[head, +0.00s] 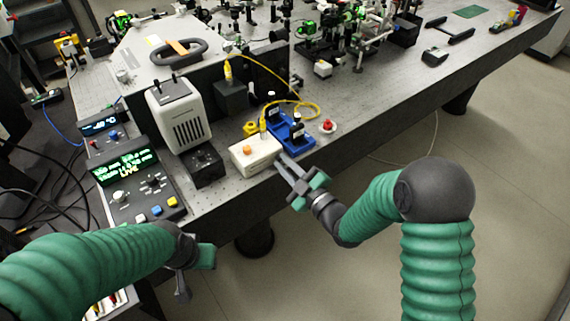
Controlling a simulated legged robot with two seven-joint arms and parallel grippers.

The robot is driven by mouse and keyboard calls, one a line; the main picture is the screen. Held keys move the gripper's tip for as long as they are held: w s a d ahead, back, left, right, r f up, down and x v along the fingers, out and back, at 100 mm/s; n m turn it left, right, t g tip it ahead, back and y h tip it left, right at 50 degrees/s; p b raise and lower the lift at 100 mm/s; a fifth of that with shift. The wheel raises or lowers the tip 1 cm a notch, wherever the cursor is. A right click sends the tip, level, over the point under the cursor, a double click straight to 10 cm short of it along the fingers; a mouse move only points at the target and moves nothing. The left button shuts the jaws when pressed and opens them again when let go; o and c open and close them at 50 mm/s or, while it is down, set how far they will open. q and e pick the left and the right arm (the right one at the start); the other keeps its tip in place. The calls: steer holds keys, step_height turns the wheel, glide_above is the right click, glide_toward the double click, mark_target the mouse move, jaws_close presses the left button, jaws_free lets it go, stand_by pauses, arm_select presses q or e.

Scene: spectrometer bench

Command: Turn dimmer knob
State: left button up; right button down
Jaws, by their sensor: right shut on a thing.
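A cream box (262,159) with an orange knob-like cap (247,150) on top sits near the front edge of the bench. My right gripper (282,161) reaches in from the lower right, its fingertips at the right end of the cream box. It is shut on a small part there, which I take to be the dimmer knob; the fingers hide it. The orange cap is clear of the fingers. My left gripper (184,284) hangs in front of the bench's edge at the lower left, away from the box; its finger gap cannot be made out.
A blue holder (291,132) with black-capped vials stands right behind my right gripper. A red button on a white base (327,127) is beside it. A yellow cable (295,103) loops behind. A white vented unit (180,114) and a lit control console (140,182) stand left.

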steer(key=m, duration=0.4)
steer(key=shift+f+m, duration=0.1)
steer(key=shift+m, duration=0.2)
steer(key=c, duration=1.7)
jaws_free()
steer(key=p+v, duration=0.5)
steer(key=v, duration=1.2)
steer(key=shift+w, duration=0.1)
